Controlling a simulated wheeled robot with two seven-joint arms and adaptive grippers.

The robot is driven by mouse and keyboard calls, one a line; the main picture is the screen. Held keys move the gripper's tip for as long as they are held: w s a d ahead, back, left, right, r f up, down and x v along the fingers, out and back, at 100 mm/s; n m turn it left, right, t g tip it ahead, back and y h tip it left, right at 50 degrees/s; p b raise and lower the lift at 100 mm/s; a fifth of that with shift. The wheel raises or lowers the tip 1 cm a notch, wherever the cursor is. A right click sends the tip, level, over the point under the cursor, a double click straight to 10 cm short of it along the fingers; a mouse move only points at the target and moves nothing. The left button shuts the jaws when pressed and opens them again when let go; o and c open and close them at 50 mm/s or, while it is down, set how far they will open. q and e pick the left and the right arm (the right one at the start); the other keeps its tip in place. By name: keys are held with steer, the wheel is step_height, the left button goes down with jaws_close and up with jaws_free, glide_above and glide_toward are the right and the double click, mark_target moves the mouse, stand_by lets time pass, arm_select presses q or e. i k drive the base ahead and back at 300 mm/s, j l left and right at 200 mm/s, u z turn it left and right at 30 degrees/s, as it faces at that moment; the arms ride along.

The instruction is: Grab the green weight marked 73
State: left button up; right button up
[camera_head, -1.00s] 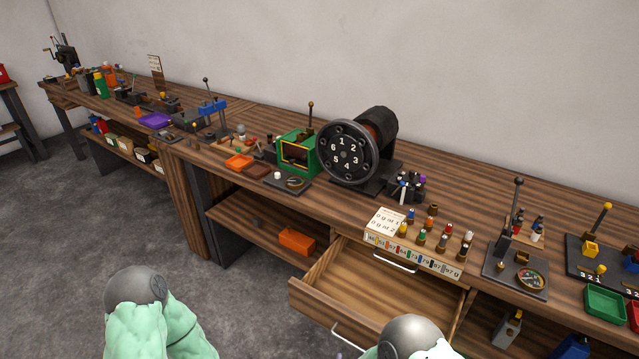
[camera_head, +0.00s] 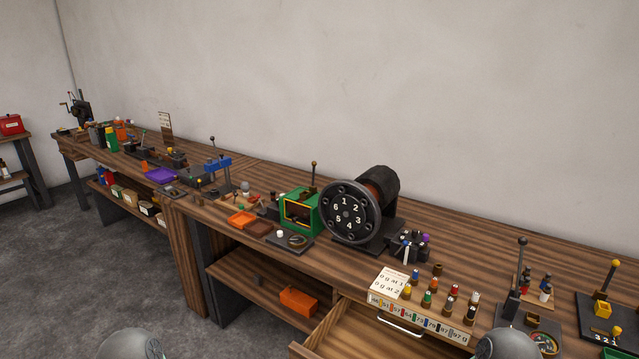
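A wooden rack (camera_head: 396,304) on the bench holds several small weights with coloured tops. One weight with a green top (camera_head: 425,299) stands upright in its front row, between a yellow-topped weight (camera_head: 404,291) and a blue-topped one (camera_head: 445,306). A strip of coloured number labels runs along the rack's front; 73 seems to be among them, but the print is too small to match surely to the green weight. Only rounded grey parts of my arms show at the bottom edge. Both grippers are out of view, and nothing is seen touching the weights.
An open drawer (camera_head: 352,335) juts out below the rack. A large black numbered wheel machine (camera_head: 346,215) stands behind and left of it. A lever stand (camera_head: 522,270) is to the right. Bare bench (camera_head: 465,240) lies behind the rack.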

mark_target(427, 296)
steer(key=l, duration=0.45)
steer(key=k+l, duration=0.1)
steer(key=l, duration=0.3)
steer(key=i+l+z, duration=0.15)
steer(key=l, duration=0.55)
steer(key=i, duration=0.25)
